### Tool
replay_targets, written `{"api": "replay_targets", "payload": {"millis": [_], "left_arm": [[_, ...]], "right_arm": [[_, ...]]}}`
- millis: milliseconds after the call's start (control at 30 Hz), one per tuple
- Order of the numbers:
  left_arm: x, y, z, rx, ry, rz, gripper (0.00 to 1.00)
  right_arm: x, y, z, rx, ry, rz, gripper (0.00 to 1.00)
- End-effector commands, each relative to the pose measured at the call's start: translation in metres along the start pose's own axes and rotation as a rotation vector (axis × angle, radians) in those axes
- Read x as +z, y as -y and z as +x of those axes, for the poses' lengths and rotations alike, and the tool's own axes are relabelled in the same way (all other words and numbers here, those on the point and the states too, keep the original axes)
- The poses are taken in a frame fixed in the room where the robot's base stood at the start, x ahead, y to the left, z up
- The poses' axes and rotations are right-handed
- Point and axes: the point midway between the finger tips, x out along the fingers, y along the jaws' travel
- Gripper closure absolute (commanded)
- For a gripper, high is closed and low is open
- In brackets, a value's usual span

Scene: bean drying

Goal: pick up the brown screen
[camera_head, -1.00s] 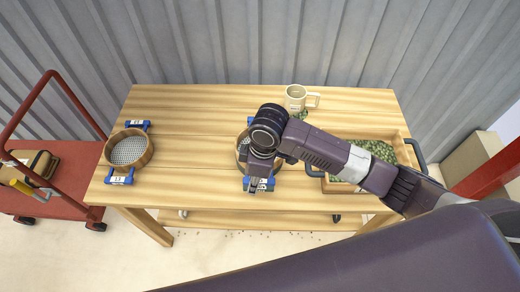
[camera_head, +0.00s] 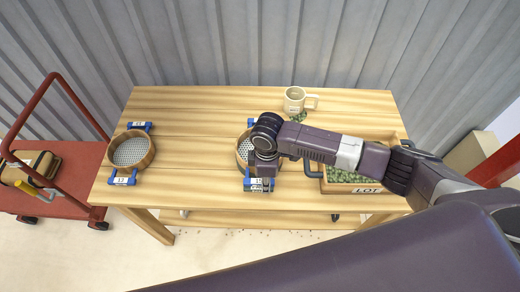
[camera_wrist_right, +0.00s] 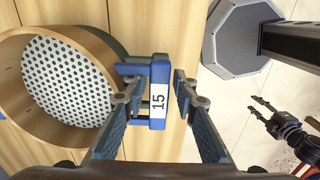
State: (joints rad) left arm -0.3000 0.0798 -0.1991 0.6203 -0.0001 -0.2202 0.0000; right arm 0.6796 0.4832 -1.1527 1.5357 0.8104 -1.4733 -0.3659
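A round wooden screen (camera_head: 242,152) with a perforated metal bottom sits mid-table, partly hidden by my right arm. My right gripper (camera_wrist_right: 158,84) is open, with one finger on each side of the handle bar and small gaps visible. In the head view the right gripper (camera_head: 263,184) is over that handle. A second round wooden screen (camera_head: 147,158) with blue handles sits at the table's left end. My left gripper (camera_wrist_right: 258,108) appears open and empty in the right wrist view.
A cream mug (camera_head: 293,100) stands at the back of the table (camera_head: 195,110). A wooden tray of green beans (camera_head: 372,190) marked LOT lies at the right, under my right arm. A red cart (camera_head: 60,190) stands left of the table. The table between the screens is clear.

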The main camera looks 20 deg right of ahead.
Motion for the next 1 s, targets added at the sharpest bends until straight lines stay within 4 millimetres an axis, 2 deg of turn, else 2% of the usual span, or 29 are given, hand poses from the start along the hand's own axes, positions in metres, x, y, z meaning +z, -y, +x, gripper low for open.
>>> {"api": "replay_targets", "payload": {"millis": [200,467,833,1000], "left_arm": [[0.000,0.000,0.000,0.000,0.000,0.001,0.66],[0.000,0.000,0.000,0.000,0.000,0.001,0.66],[0.000,0.000,0.000,0.000,0.000,0.002,0.66],[0.000,0.000,0.002,0.000,0.000,0.002,0.66]], "right_arm": [[-0.001,0.000,0.001,0.001,-0.002,0.000,0.74],[0.000,-0.001,0.001,0.001,-0.002,0.000,1.00],[-0.001,-0.001,0.000,0.003,-0.003,0.000,1.00],[-0.001,-0.002,-0.009,0.005,-0.004,0.000,1.00]]}}
